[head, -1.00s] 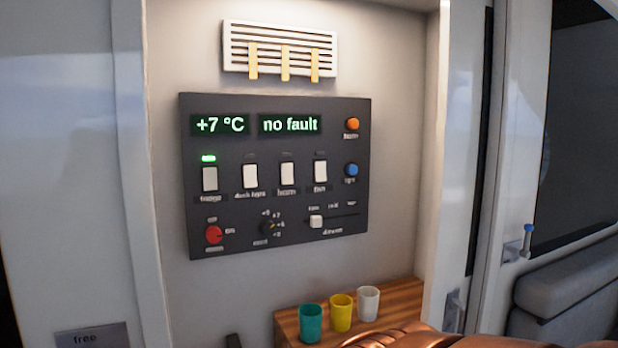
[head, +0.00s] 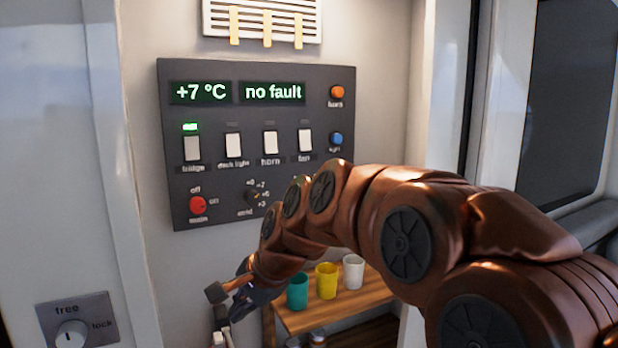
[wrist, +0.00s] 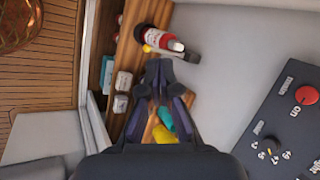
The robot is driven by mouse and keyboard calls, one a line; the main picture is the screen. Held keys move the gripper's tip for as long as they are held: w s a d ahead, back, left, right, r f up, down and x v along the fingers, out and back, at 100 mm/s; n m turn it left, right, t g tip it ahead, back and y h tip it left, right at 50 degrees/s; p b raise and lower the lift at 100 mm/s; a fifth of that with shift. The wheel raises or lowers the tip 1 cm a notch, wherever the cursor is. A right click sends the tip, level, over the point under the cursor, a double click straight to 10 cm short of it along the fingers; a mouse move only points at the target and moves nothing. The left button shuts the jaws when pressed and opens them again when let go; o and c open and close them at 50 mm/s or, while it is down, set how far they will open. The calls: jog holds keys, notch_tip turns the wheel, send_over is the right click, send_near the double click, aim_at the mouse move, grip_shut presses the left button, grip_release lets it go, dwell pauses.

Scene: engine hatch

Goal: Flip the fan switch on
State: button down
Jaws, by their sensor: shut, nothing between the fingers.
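The fan switch (head: 305,140) is a white rocker at the right end of the switch row on the dark panel (head: 215,205). The small lamp above it looks dark. My gripper (head: 228,299) is below the panel, left of the cups, well away from the switch. In the wrist view my gripper (wrist: 160,82) has its fingers together and holds nothing. The panel also shows at the right of the wrist view (wrist: 262,165), with the red main knob, but the fan switch is outside that view. My arm hides the panel's lower right part.
The fridge switch (head: 192,148) has a lit green lamp; deck light (head: 233,145) and horn (head: 270,142) switches stand beside it. Teal (head: 297,291), yellow (head: 327,281) and white (head: 353,271) cups stand on a wooden shelf (head: 300,318). A free/lock knob (head: 71,334) is at lower left.

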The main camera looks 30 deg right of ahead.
jog(key=w+d+r+m+t+b, duration=0.1)
jog(key=w+d+r+m+t, duration=0.6)
jog(key=w+d+r+m, duration=0.65)
jog(key=w+d+r+m+t+h, duration=0.2)
jog(key=d+r+m, duration=0.2)
jog(key=d, duration=0.5)
jog(key=w+d+r+m+t+h, duration=0.1)
jog(key=d+r+m, duration=0.4)
jog(key=d, duration=0.5)
jog(key=shift+w+d+r+t+h+b, duration=0.15)
jog(key=shift+w+r+t+h+b, duration=0.3)
jog(key=shift+r+h, duration=0.35)
jog(key=shift+w+f, duration=0.1)
jog(key=p, duration=0.2)
send_near(306, 147)
jog(key=w, duration=0.3)
jog(key=shift+w+d+f+p, duration=0.1)
jog(key=shift+w+f+p, duration=0.1)
jog(key=shift+w, duration=0.3)
jog(key=shift+w+d+f+p, duration=0.1)
jog(key=shift+w+f, duration=0.1)
jog(key=shift+w, duration=0.3)
jog(key=shift+w+r, duration=0.1)
jog(key=shift+w, duration=0.45)
jog(key=shift+w+p, duration=0.3)
jog(key=shift+w, duration=0.2)
